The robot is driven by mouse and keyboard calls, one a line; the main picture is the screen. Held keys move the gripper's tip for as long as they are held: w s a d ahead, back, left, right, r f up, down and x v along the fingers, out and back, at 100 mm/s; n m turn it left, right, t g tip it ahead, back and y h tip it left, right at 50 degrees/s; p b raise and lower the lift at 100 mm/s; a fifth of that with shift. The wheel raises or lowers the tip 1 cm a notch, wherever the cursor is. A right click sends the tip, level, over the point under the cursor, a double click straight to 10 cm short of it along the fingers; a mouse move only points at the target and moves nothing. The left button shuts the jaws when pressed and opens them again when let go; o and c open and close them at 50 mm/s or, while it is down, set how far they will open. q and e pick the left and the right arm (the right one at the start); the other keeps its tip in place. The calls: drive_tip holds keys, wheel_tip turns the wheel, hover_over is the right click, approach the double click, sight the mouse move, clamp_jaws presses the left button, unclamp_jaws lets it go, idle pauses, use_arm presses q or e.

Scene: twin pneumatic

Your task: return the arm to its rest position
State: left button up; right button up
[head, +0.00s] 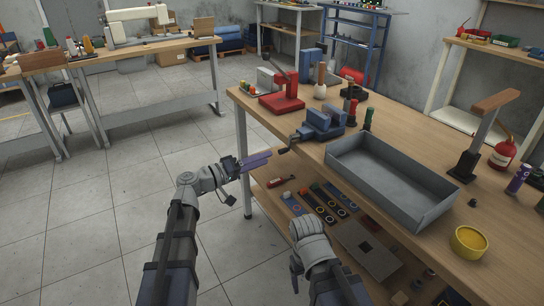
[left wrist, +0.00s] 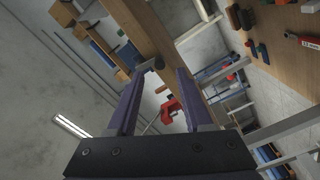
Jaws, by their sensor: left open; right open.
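My left arm reaches up from the lower left in the head view. Its left gripper (head: 257,161), with purple fingers, is over the floor just left of the workbench (head: 238,98) edge. In the left wrist view the left gripper (left wrist: 160,72) has its two fingers spread, with nothing held between them; only distant background shows in the gap. My right arm (head: 312,246) is folded low at the bottom centre, in front of the bench's lower shelf. Its fingers do not show.
On the workbench are a grey tray (head: 388,181), a red press (head: 284,92), a blue vise (head: 320,122) and a yellow bowl (head: 468,242). The lower shelf holds strips and a grey plate (head: 368,250). Open tiled floor (head: 80,215) lies to the left.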

use_arm(q)
drive_tip(key=shift+s+a, duration=0.45)
drive_tip(key=shift+a, duration=0.15)
drive_tip(key=s+d+f+m+g+y, duration=0.5)
drive_tip(key=s+d+f+g, duration=0.5)
drive_tip(key=s+f, duration=0.55)
drive_tip(key=s+a+f+y, duration=0.5)
drive_tip(key=s+f+y, duration=0.2)
drive_tip(key=s+y, duration=0.25)
wheel_tip(320, 180, up, 32)
drive_tip(key=y+p, duration=0.1)
drive_tip(key=p, duration=3)
drive_tip(key=shift+w+a+f+g, duration=0.15)
drive_tip(key=shift+a+f+g, duration=0.15)
drive_tip(key=shift+g, duration=0.1)
